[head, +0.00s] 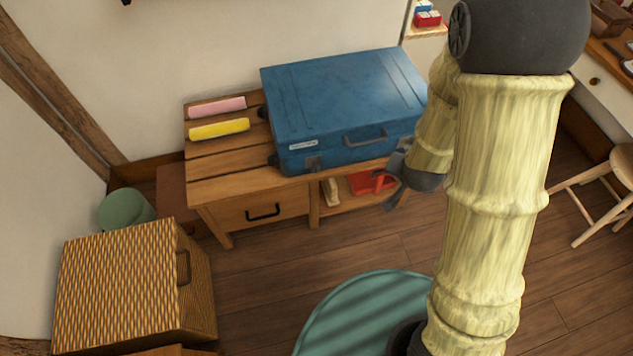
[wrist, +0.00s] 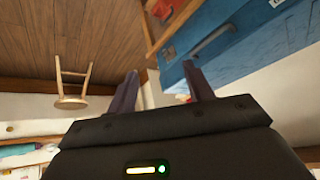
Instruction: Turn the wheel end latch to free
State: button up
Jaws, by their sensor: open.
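A blue suitcase (head: 345,95) lies flat on a slatted wooden bench, its front side facing out. Small dark wheels (head: 264,112) show at its left end. The wheel end latch (head: 314,163) is a dark fitting on the front side, near the left corner and below a white label. Its exact turn position is too small to tell. My gripper (head: 390,183) is open and empty in front of the suitcase's right part, well right of that latch. In the wrist view my gripper (wrist: 160,70) has its fingers apart, near the suitcase (wrist: 245,45) and its handle (wrist: 214,40).
The bench (head: 215,190) has a drawer and a shelf with a red item (head: 370,182). A pink roll (head: 217,107) and a yellow roll (head: 219,129) lie left of the suitcase. A wicker hamper (head: 120,285) stands front left. A stool (head: 600,190) stands right.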

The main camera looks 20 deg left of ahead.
jog(key=w+a+f+n+t+b, duration=0.1)
jog(key=a+f+t+b, duration=0.25)
jog(key=f+b, duration=0.45)
jog(key=w+a+f+n+t+b, duration=0.1)
jog(key=a+f+t+b, duration=0.3)
jog(key=f, duration=0.8)
jog(key=s+a+f+n+t+y+b, duration=0.1)
jog(key=s+a+f+n+y+b, duration=0.5)
jog(key=a+y+b, duration=0.2)
jog(key=shift+s+a+n+y, duration=0.25)
jog(key=shift+a+y, duration=0.25)
jog(key=shift+y, duration=0.4)
jog(key=shift+w+f+t+b, duration=0.1)
jog(key=shift+f+t+b, duration=0.05)
jog(key=shift+t+b, duration=0.15)
